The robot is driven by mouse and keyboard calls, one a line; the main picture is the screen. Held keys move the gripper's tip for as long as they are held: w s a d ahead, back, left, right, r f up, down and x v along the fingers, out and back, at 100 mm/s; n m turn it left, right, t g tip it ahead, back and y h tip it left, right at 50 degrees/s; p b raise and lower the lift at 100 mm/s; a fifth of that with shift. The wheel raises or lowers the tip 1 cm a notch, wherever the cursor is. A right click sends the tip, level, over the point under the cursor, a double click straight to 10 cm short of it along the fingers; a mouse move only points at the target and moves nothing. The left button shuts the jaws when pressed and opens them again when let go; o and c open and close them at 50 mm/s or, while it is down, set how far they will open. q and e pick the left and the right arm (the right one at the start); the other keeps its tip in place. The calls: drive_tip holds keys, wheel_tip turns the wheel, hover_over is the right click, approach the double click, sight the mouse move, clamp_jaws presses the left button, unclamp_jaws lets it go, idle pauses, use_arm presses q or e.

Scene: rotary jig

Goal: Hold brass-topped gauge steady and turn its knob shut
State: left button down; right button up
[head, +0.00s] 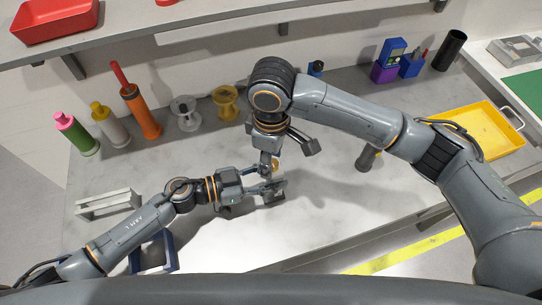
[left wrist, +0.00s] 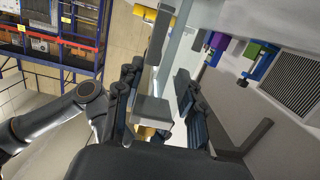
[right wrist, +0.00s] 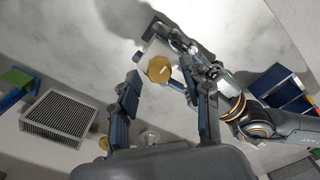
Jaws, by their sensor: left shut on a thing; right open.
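The gauge shows in the right wrist view as a pale block with a round brass top (right wrist: 159,70); a white mark crosses the brass. In the head view a small bit of brass (head: 275,164) shows beside the grippers, and the rest is mostly hidden. My left gripper (head: 268,188) is shut on the gauge from the left, low over the table. In the left wrist view a grey block (left wrist: 152,110) sits between its fingers. My right gripper (right wrist: 165,82) points down over the gauge, open, with its fingers on either side of the brass top. I cannot tell whether they touch it.
Several bottles and spools, including a yellow spool (head: 226,103), stand along the back. A grey rack (head: 108,204) and a blue frame (head: 152,252) lie at left. A yellow tray (head: 486,131) is at right. A shelf (head: 180,30) overhangs the back. The front right table is clear.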

wheel_tip(320, 180, up, 12)
idle(0.4)
use_arm(q)
drive_tip(key=c, duration=0.7)
unclamp_jaws()
drive_tip(key=shift+c, duration=0.2)
